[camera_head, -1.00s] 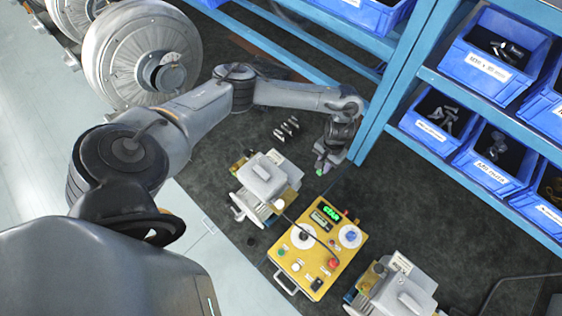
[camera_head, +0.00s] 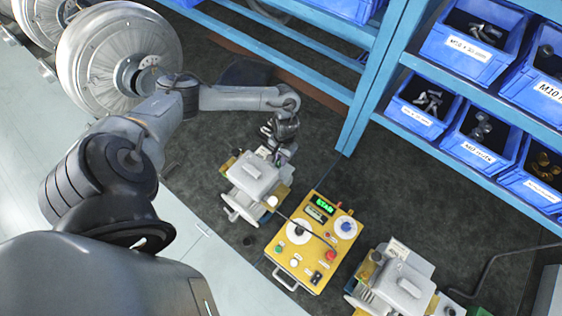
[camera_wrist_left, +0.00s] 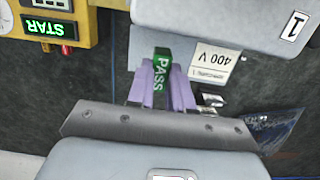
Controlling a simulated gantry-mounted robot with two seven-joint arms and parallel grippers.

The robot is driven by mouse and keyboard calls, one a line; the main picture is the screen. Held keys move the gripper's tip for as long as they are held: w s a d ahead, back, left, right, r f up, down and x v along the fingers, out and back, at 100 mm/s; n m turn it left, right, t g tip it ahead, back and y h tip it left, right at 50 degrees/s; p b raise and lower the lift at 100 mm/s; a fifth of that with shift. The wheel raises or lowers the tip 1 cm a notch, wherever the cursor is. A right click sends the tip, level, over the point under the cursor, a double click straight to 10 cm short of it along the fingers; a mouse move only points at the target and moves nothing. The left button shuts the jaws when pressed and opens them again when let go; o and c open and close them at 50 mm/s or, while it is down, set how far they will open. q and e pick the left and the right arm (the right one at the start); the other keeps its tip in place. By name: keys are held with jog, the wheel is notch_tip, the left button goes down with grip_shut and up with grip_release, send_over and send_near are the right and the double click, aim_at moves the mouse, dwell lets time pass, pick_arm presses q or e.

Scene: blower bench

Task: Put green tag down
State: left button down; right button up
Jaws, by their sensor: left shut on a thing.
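The green tag (camera_wrist_left: 161,78), with "PASS" in white letters, stands between the lilac fingers of my left gripper (camera_wrist_left: 163,90), which is shut on it. In the wrist view the tag is beside a grey blower housing (camera_wrist_left: 215,15) with a "400 V" label (camera_wrist_left: 213,62). I cannot tell whether the tag touches anything below. In the head view my left gripper (camera_head: 284,153) is at the far side of the left blower (camera_head: 255,178), and the tag is too small to make out. My right gripper is in neither view.
A yellow control box (camera_head: 313,243) with a lit green display stands right of the left blower. A second blower (camera_head: 397,283) stands at the lower right. A blue rack (camera_head: 365,105) with bins of hardware rises at the right. Dark mat (camera_head: 330,130) between rack and blower is free.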

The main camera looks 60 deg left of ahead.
pick_arm(q)
jog(key=shift+f, duration=1.85)
jog(key=c, duration=1)
grip_release()
jog(key=shift+f, duration=0.1)
